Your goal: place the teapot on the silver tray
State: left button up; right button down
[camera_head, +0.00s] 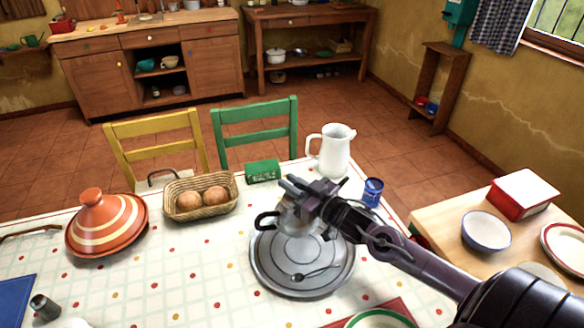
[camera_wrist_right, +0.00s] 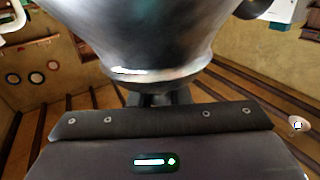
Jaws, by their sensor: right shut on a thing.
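The teapot (camera_head: 297,221) is shiny silver with a black handle on its left side. It shows over the far part of the round silver tray (camera_head: 268,277); I cannot tell whether its base touches the tray. My right gripper (camera_head: 306,193) is shut on the teapot at its upper part, and the arm hides its right side. In the right wrist view, the teapot's metal body (camera_wrist_right: 135,40) fills the top, close against my right gripper (camera_wrist_right: 158,97). A spoon (camera_head: 300,277) lies on the near part of the tray. My left gripper is out of view.
A white pitcher (camera_head: 333,152), a blue can (camera_head: 373,190) and a green box (camera_head: 263,171) stand behind the tray. A bread basket (camera_head: 183,211) and an orange tagine (camera_head: 106,228) are to the left. The tablecloth (camera_head: 190,270) left of the tray is mostly clear.

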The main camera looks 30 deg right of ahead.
jog(key=shift+w+f, duration=0.1)
jog(key=shift+f, duration=2.25)
jog(key=c, duration=1.4)
grip_release()
jog(key=shift+f, duration=0.15)
jog(key=shift+o, duration=0.2)
jog(key=shift+s, duration=0.4)
jog(key=v, duration=1.1)
jog(key=shift+s, duration=0.25)
jog(key=shift+d, duration=0.15)
